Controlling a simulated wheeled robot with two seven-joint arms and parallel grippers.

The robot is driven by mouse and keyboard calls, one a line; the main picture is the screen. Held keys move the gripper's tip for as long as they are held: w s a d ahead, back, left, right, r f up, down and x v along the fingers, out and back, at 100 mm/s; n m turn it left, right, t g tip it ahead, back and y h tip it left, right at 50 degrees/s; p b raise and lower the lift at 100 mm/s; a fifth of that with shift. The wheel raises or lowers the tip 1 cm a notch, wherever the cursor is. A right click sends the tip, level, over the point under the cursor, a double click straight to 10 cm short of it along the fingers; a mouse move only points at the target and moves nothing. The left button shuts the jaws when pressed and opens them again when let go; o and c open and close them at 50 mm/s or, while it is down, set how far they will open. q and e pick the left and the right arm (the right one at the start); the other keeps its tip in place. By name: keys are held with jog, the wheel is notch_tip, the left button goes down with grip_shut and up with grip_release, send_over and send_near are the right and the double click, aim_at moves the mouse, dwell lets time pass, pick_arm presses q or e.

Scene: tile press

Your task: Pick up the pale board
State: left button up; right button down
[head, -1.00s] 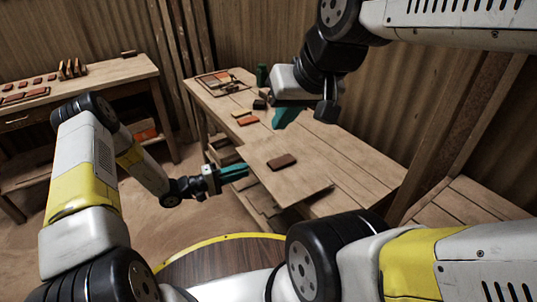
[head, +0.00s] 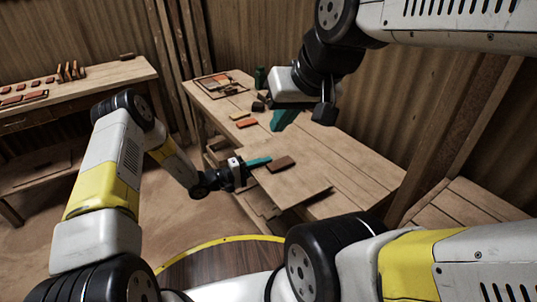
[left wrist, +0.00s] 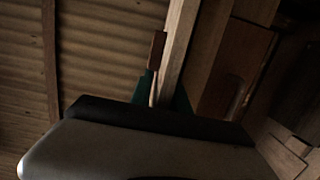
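The pale board (head: 300,192) lies flat at the near end of the workbench, with a dark brown tile (head: 281,163) on top. My left gripper (head: 260,162) is at the board's left edge. One teal finger shows above the board; the other is hidden in the head view. In the left wrist view, the fingers (left wrist: 160,95) stand apart on either side of the board's edge (left wrist: 178,50), and the brown tile (left wrist: 157,50) is on the left face. My right gripper (head: 284,119) hangs over the workbench; its finger gap is not clear.
Another table (head: 110,75) with tiles stands at the left. The bench's right side is clear.

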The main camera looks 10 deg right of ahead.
pick_arm(q)
grip_shut()
dwell(1.3)
